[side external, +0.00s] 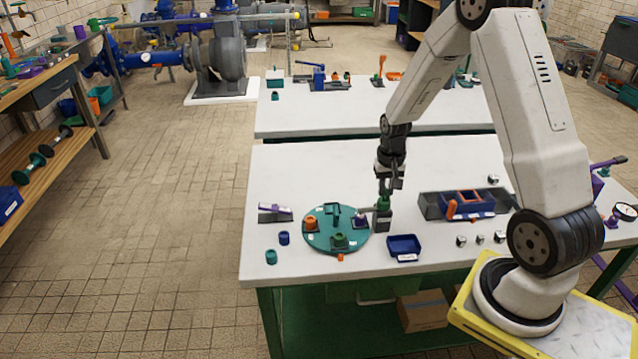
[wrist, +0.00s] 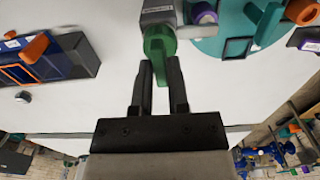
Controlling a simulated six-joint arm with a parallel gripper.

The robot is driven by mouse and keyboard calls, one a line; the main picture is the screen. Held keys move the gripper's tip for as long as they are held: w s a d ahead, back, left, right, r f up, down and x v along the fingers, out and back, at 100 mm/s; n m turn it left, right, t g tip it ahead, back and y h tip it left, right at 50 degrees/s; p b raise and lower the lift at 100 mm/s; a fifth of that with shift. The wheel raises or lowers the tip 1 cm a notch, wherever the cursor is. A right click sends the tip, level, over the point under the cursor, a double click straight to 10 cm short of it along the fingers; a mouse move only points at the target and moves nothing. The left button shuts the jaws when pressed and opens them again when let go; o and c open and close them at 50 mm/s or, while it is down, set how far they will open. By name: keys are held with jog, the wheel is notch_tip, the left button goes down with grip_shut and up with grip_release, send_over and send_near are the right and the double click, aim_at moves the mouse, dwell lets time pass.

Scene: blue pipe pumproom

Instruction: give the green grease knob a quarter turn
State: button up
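The green grease knob (wrist: 160,42) sits on a grey block (wrist: 158,12) in the wrist view, with its narrow grip bar pointing toward my gripper. My gripper (wrist: 159,66) has one dark finger on each side of this bar. In the side view the knob (side external: 384,203) is on top of the dark block (side external: 383,219), just right of the round teal plate. My gripper (side external: 384,194) comes down on it from above and partly hides it.
The teal plate (side external: 318,237) with coloured fittings stands close left of the block. A blue tray (side external: 404,246) lies in front. A grey rack (side external: 431,206) with a blue bin and orange parts is to the right. Small metal pieces (side external: 480,239) lie near the right front.

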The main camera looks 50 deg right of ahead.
aim_at(386, 190)
jog(key=o, duration=0.4)
jog(key=shift+c, duration=0.2)
jog(key=shift+r, duration=0.1)
jog(key=shift+r, duration=3.8)
jog(key=s+a+n+t, duration=0.1)
jog(key=s+a+n, duration=0.1)
jog(key=a, duration=0.5)
jog(key=s+a+r+n, duration=0.1)
jog(key=s+a+n, duration=0.1)
jog(key=a+n, duration=0.2)
jog(key=s+a+n+t, duration=0.1)
jog(key=s+a+n, duration=0.1)
jog(key=a, duration=0.8)
jog(key=shift+s+r+n+t, duration=0.2)
jog(key=shift+s+n+t, duration=0.1)
jog(key=shift+n, duration=0.2)
